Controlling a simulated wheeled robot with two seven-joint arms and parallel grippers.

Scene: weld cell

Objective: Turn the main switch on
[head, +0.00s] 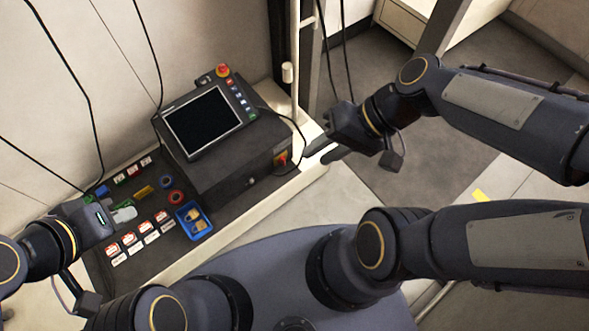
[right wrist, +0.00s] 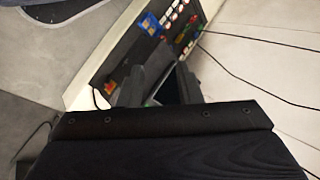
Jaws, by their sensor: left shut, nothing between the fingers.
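The main switch (head: 281,159), a red knob on a yellow plate, sits on the front side of the dark control box (head: 215,165), near its right end. Its knob position is too small to read. In the right wrist view a red and yellow spot, apparently the same switch (right wrist: 110,88), shows left of the fingers. My right gripper (head: 322,153) is just right of the switch, apart from it; its fingers are spread and empty. My left gripper (head: 124,213) is shut and empty over the left part of the bench, far from the switch.
The box carries a tilted screen (head: 203,121), a button strip and a red emergency stop (head: 222,70). Lockout tags, coloured rings and a blue tray (head: 183,216) with padlocks lie on the bench left of it. A black cable loops near the box's right end.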

